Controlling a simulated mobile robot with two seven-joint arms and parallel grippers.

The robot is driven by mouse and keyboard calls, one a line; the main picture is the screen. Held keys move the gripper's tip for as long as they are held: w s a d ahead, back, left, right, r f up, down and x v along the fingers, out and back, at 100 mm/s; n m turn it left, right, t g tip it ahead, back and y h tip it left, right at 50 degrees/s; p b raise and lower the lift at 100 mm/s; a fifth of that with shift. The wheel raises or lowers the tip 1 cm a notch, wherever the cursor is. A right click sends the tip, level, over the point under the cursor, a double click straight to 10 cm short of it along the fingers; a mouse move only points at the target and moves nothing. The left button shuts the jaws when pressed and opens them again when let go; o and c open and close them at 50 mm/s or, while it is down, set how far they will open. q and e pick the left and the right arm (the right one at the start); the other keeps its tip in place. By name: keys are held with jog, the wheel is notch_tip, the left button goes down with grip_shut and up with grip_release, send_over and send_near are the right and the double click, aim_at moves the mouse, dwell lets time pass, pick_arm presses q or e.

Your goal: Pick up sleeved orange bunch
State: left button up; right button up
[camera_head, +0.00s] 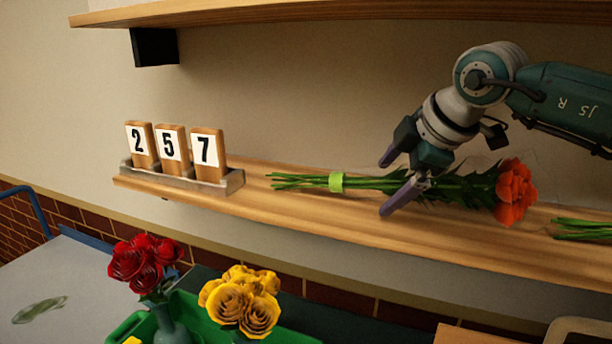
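The orange bunch (515,191) lies on its side on the wooden wall shelf. Its blooms point right and its green stems (295,181) point left. A light green band (336,182) wraps the stems, and a faint clear sleeve seems to surround the blooms. My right gripper (394,183) is over the leafy middle of the bunch, between the band and the blooms. Its two purple fingers are spread wide, one on the far side and one on the near side of the stems. I cannot tell whether they touch it. My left gripper is not in view.
Number blocks (171,145) reading 2, 5 and 7 stand in a grey tray (234,181) at the shelf's left end. More stems (583,228) lie at the right edge. Below, red flowers (143,262) and yellow flowers (243,300) stand by a green crate (127,327). Another shelf (330,11) hangs above.

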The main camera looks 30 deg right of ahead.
grip_shut()
dwell(0.6)
